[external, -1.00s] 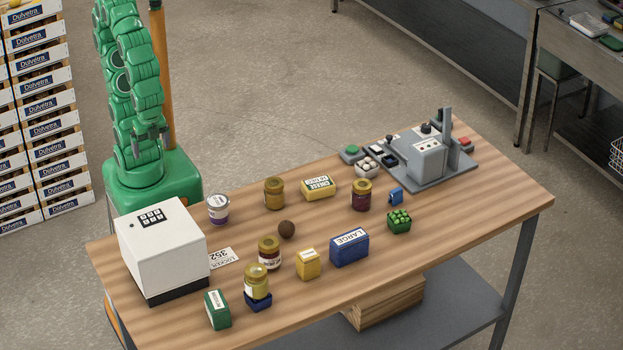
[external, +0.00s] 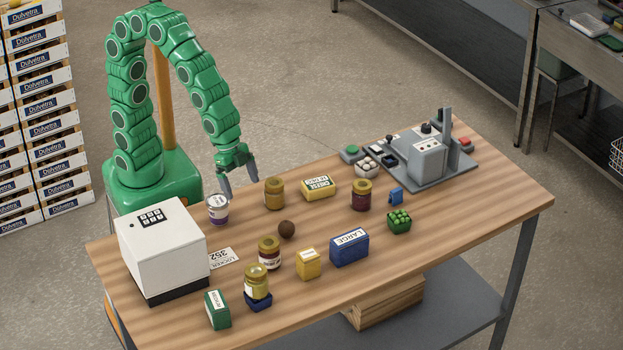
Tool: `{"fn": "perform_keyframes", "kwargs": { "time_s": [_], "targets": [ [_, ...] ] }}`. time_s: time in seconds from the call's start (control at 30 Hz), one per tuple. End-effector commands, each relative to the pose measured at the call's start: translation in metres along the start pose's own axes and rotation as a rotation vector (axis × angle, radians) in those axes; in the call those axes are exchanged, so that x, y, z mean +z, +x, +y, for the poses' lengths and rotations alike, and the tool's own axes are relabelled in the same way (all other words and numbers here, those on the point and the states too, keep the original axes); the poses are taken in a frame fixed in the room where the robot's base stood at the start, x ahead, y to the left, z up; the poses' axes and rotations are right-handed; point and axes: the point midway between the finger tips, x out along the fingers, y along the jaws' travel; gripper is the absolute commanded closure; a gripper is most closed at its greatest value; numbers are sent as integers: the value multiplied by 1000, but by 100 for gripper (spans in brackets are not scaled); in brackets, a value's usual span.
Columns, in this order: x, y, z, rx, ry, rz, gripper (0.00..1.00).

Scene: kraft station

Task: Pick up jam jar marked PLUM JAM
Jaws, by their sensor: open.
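Several glass jars with gold lids stand on the wooden table; their labels are too small to read, so I cannot tell which says PLUM JAM. A dark purple-red jar (external: 361,198) stands right of centre, past the cheese box. Another dark red jar (external: 269,256) stands near the front. A golden-brown jar (external: 275,196) stands toward the back. A pale yellowish jar (external: 257,287) sits on a small blue block at the front. My gripper (external: 243,187) is open and empty, pointing down by the table's back edge, left of the golden-brown jar and beside a white-and-purple tub (external: 218,210).
A white box with a keypad (external: 162,250) stands at the left. A yellow cheese box (external: 318,188), a blue LARGE box (external: 349,248), a yellow box (external: 307,265), a brown ball (external: 286,229) and a green punnet (external: 399,222) crowd the middle. A grey machine (external: 425,160) occupies the right end.

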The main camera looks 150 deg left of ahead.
Motion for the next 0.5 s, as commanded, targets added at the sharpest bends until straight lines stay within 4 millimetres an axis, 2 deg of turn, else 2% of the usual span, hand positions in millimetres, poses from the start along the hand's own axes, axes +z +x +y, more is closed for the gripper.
{"fn": "perform_keyframes", "kwargs": {
  "time_s": [0.1, 0.3, 0.5],
  "targets": [
    [-29, 20, -34, -16, -49, 62, 3],
    [-72, 48, -97, -47, -125, 179, 3],
    [-104, 73, -170, -92, -201, 297, 3]
  ]
}}
